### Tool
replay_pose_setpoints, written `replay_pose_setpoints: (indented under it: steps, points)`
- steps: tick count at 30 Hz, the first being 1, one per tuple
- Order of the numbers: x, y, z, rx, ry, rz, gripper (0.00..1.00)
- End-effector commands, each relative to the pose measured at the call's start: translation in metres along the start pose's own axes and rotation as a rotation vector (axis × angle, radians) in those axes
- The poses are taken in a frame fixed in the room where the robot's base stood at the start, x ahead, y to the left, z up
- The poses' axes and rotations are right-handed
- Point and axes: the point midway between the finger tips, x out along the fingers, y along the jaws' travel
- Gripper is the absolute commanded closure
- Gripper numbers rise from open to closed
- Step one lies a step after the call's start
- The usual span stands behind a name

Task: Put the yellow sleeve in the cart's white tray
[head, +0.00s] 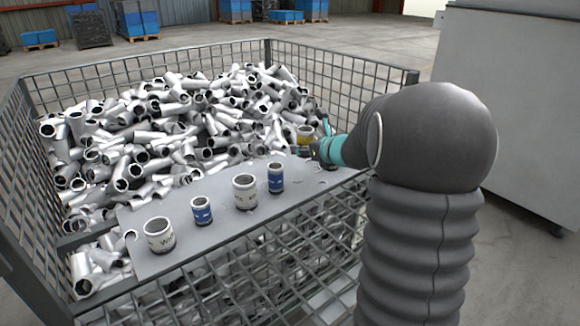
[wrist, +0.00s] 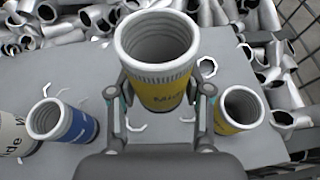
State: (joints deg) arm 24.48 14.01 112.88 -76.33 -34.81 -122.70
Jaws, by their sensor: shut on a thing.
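My gripper (wrist: 158,97) is shut on a yellow sleeve (wrist: 160,82), an open tube with a white rim and a white label band. In the wrist view the sleeve stands upright between the two fingers and looks larger than its neighbours. A second yellow sleeve (wrist: 240,112) stands just right of the gripper. In the head view a yellow sleeve (head: 306,133) shows beside my gripper (head: 310,148), at the far right end of the grey sheet, partly hidden by the gripper. I cannot make out the cart or its white tray in either view.
The grey sheet (head: 215,224) lies inside a wire-mesh cage (head: 340,78) on metal pipe fittings (head: 190,115). White sleeves (head: 160,235) and blue sleeves (head: 201,210) stand on it; a blue sleeve (wrist: 65,122) is left of the gripper. A grey cabinet (head: 510,110) is at right.

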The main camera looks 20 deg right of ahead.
Motion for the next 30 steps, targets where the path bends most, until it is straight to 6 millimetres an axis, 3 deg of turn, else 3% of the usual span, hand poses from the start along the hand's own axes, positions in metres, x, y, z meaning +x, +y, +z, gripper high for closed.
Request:
replay_pose_setpoints:
  steps: [3,7,11,20,30]
  points:
    - [0.02,0.013,-0.005,0.0,0.0,0.002,1.0]
    - [0.033,0.02,-0.008,0.0,-0.002,0.0,1.0]
    - [0.037,0.021,-0.011,0.001,-0.002,-0.004,1.0]
    - [0.051,0.021,-0.044,0.002,-0.001,-0.004,1.0]
    - [0.052,0.021,-0.047,0.0,-0.002,-0.004,1.0]
